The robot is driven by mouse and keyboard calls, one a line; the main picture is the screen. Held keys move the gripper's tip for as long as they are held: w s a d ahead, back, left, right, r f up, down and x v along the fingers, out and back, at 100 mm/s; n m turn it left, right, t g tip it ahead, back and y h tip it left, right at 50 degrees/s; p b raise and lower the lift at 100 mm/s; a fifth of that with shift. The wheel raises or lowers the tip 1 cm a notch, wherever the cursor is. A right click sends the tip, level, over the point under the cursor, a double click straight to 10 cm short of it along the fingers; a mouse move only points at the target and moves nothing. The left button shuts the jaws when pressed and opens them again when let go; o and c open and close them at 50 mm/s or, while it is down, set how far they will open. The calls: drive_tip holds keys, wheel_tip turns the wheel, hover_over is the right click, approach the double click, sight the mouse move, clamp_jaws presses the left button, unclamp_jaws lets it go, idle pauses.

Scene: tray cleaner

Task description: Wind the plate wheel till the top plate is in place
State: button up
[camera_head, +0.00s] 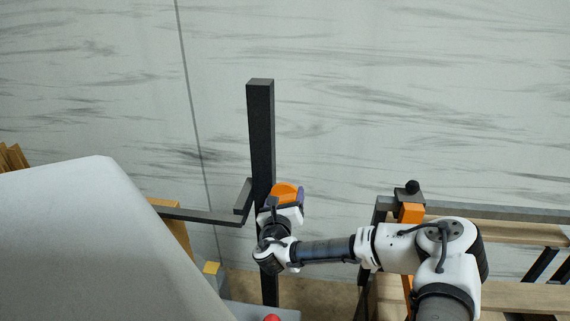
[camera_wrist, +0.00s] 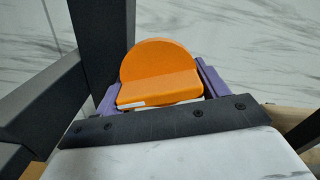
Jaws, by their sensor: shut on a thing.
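The plate wheel (camera_head: 286,190) is an orange disc with a raised bar across its face, beside a dark upright post (camera_head: 261,130). In the wrist view the wheel (camera_wrist: 160,62) lies straight ahead, with its bar between the two purple fingers of my gripper (camera_wrist: 158,98). My gripper is shut on the bar; in the head view my gripper (camera_head: 284,200) hides the wheel's lower part. A white strip shows at the bar's lower left edge in the wrist view. I cannot tell which part is the top plate.
A large pale grey cover (camera_head: 80,230) fills the lower left. A dark horizontal bar (camera_head: 200,214) joins the post from the left. A wooden slatted rack with a dark frame (camera_head: 500,213) stands at the right. A red knob (camera_head: 272,318) shows at the bottom edge.

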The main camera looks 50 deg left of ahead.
drive_tip(key=shift+n, duration=0.3)
drive_tip(key=n, duration=0.4)
drive_tip(key=shift+w+d+r, duration=0.1)
drive_tip(key=n, duration=0.6)
drive_tip(key=shift+d+r, duration=0.1)
drive_tip(key=shift+r, duration=0.05)
drive_tip(key=n, duration=0.5)
drive_tip(key=shift+r, duration=0.1)
drive_tip(key=shift+r+n, duration=0.1)
drive_tip(key=shift+n, duration=2.7)
drive_tip(key=o, duration=0.9)
